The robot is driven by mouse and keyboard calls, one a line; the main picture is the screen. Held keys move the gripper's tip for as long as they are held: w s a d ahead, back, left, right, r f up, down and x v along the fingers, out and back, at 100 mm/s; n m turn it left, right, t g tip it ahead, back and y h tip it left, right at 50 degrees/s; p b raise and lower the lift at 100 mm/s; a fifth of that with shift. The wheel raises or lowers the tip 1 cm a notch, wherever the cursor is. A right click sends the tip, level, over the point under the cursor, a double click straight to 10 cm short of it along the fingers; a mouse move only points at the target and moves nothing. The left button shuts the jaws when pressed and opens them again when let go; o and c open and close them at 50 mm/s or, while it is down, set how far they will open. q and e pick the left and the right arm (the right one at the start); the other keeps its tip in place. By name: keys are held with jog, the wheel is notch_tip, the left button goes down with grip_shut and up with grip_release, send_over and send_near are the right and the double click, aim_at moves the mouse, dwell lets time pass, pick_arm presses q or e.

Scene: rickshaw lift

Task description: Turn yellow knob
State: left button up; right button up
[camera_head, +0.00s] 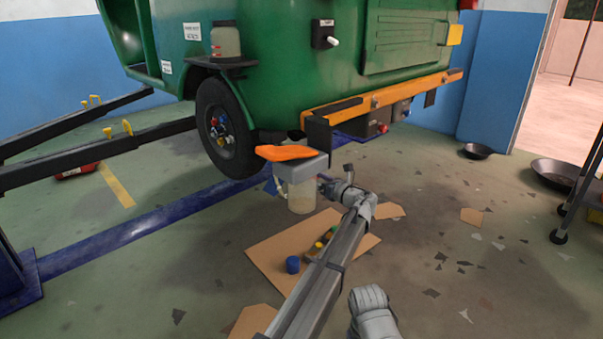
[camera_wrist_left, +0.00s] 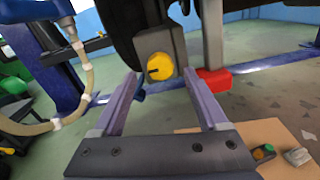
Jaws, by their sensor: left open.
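The yellow knob (camera_wrist_left: 160,66) shows in the left wrist view as a round knob with a dark slot, mounted on a grey-tan plate (camera_wrist_left: 150,45). My left gripper (camera_wrist_left: 160,74) is open, its two fingers to either side of the knob in this picture. The fingers look short of the knob, with nothing between them. In the head view an arm of mine reaches up to a wrist beside a clear jar (camera_head: 299,195) under the green vehicle (camera_head: 280,75). I cannot make out this knob in the head view. My right gripper is not clearly visible.
A red block (camera_wrist_left: 214,82) on a grey post is right of the knob. A tan hose (camera_wrist_left: 60,122) hangs at left. A cardboard sheet (camera_head: 270,255) with small coloured parts lies on the floor. The wheel (camera_head: 228,130) and orange bumper (camera_head: 390,95) are near.

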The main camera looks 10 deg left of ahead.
pick_arm(q)
jog(key=x, duration=0.4)
jog(key=shift+w+a, duration=0.2)
jog(key=shift+a, duration=0.15)
